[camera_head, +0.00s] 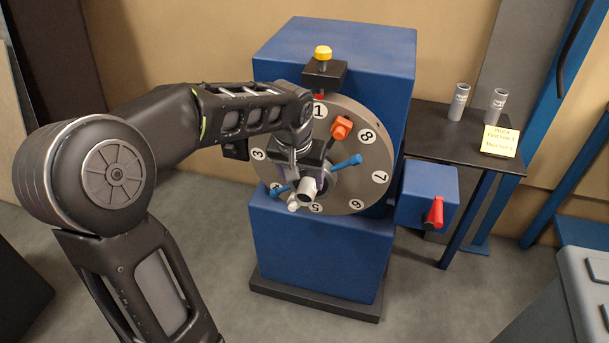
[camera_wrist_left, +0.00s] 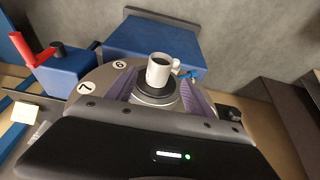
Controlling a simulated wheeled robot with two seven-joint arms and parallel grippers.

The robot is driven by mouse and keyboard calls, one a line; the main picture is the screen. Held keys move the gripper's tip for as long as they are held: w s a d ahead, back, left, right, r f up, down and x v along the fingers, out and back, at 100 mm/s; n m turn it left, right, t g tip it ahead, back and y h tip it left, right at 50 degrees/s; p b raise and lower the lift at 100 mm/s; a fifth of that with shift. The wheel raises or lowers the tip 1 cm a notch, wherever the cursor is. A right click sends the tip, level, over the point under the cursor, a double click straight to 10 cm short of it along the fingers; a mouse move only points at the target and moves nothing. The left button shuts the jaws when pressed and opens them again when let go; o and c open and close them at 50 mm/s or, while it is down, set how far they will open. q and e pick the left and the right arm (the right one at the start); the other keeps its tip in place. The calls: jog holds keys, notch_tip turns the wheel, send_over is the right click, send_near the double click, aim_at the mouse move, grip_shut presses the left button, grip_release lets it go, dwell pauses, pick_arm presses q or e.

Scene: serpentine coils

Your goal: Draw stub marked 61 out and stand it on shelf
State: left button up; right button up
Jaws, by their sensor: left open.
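A blue machine (camera_head: 320,250) carries a round grey dial (camera_head: 367,190) with numbered positions around its face. My left gripper (camera_head: 300,182) is in front of the lower middle of the dial, fingers apart. In the left wrist view a pale, hollow cylinder (camera_wrist_left: 160,70) shows between or just beyond the open fingers (camera_wrist_left: 157,95). I cannot tell whether they touch it. It also shows in the head view (camera_head: 307,188). No mark 61 can be read on it. The dark shelf (camera_head: 440,140) is right of the machine. My right gripper is not in view.
Two grey stubs (camera_head: 459,101) stand on the shelf beside a yellow note (camera_head: 500,141). Blue handles (camera_head: 347,162) and an orange block (camera_head: 341,128) stick out from the dial. A yellow knob (camera_head: 322,53) tops it. A blue box with a red lever (camera_head: 434,213) juts right.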

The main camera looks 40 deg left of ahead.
aim_at(305, 190)
pick_arm(q)
jog(key=b+x, duration=0.5)
jog(key=x, duration=0.3)
jog(key=shift+w+f+b, duration=0.2)
jog(key=shift+f+b, duration=0.1)
jog(key=shift+f, duration=0.15)
dwell(0.6)
grip_shut()
dwell(0.7)
